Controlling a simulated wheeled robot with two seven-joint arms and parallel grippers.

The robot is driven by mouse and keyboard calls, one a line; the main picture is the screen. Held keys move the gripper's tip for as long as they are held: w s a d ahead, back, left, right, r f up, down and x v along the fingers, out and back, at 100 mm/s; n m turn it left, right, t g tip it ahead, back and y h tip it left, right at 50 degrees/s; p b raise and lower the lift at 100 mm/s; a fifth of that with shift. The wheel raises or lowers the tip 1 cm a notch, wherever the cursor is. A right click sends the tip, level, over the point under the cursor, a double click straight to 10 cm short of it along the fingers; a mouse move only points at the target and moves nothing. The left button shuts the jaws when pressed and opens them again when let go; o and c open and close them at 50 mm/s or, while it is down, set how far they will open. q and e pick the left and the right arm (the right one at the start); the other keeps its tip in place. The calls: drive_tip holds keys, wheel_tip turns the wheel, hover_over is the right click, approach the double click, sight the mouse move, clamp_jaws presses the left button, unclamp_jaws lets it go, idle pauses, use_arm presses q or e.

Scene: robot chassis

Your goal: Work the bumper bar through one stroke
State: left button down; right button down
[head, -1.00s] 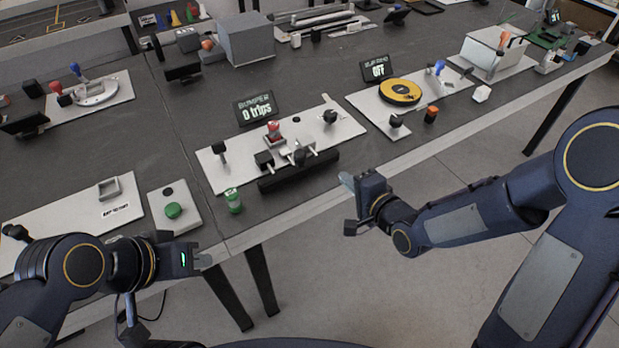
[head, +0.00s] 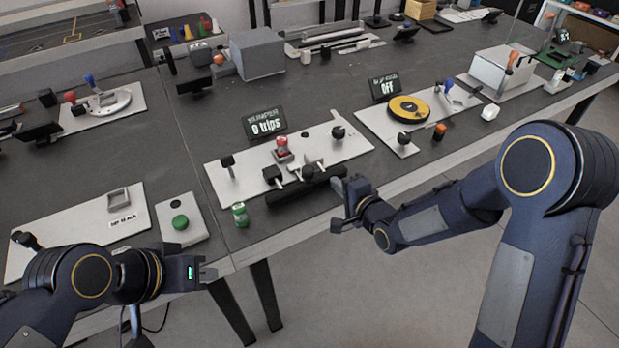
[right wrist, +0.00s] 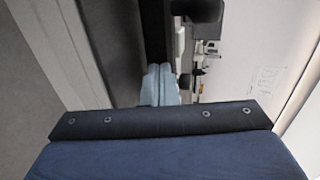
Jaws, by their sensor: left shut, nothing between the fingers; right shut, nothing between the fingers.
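The bumper bar (head: 292,195) is a long black bar at the front of a white panel (head: 354,145), on two grey rods. A display (head: 265,122) behind it reads "BUMPER 0 trips". My right gripper (head: 339,188) is shut and empty, close to the right end of the bar; I cannot tell whether it touches. In the right wrist view, its closed pale fingertips (right wrist: 160,85) point toward a dark upright strip, likely the bar. My left gripper (head: 208,274) is shut and empty at the table's front edge, left of the bar.
A green-capped jar (head: 240,214) stands just left of the bar. A box with a green button (head: 180,222) is further left. A yellow disc (head: 409,109) and an orange-topped knob (head: 439,131) stand to the right.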

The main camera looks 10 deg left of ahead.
drive_tip(key=shift+w, duration=0.1)
drive_tip(key=shift+w+a+b, duration=0.4)
drive_tip(key=shift+w+a, duration=0.15)
drive_tip(key=shift+w, duration=0.1)
drive_tip(key=shift+s+d, duration=0.1)
drive_tip(key=shift+s+d+b, duration=0.35)
drive_tip(key=shift+s+d, duration=0.1)
drive_tip(key=shift+s, duration=0.2)
drive_tip(key=shift+v, duration=2.5)
